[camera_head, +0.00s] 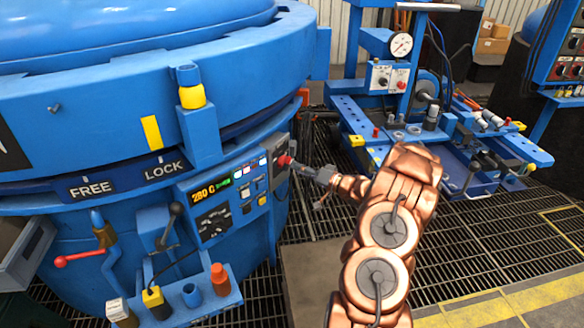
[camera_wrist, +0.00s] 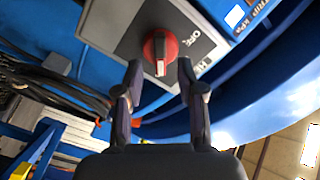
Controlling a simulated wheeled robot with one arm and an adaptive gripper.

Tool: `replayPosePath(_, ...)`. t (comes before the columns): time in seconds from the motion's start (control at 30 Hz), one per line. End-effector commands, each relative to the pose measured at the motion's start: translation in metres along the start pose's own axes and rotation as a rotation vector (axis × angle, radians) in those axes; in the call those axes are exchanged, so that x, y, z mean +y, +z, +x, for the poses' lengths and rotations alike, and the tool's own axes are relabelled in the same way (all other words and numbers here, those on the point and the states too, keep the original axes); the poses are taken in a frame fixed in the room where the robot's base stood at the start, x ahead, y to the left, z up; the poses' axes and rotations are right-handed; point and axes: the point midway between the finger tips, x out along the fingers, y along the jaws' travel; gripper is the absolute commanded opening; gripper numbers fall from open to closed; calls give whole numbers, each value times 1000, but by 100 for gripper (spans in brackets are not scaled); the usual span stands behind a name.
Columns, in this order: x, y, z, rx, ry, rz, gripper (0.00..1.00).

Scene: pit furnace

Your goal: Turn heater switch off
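The heater switch is a red rotary knob (camera_wrist: 160,46) on a grey plate (camera_wrist: 118,30) in the wrist view. The plate shows "OFF" at the knob's upper right and a partly cut-off "HE" label to its lower right. The knob's pale pointer mark points down in that picture. My gripper (camera_wrist: 159,68) is open, with one fingertip to each side of the knob's lower end and a gap visible on both sides. In the head view the red knob (camera_head: 284,160) is at the control panel's right end, with my gripper (camera_head: 298,168) just at its right, partly hiding it.
The blue furnace (camera_head: 110,95) fills the left, with a lit display panel (camera_head: 212,192) beside the switch. A grey-knobbed lever (camera_head: 174,212) and an orange-capped post (camera_head: 220,278) stand left of my arm. A blue workbench (camera_head: 365,125) stands behind; grated floor lies between.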

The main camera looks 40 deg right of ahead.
Motion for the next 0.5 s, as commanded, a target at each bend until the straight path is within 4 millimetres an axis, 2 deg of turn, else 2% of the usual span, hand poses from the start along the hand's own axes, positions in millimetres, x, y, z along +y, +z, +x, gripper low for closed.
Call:
replayPosePath(0.2,0,1,23,-2,0,-2,39)
replayPosePath(0.5,0,1,32,-2,0,-1,39)
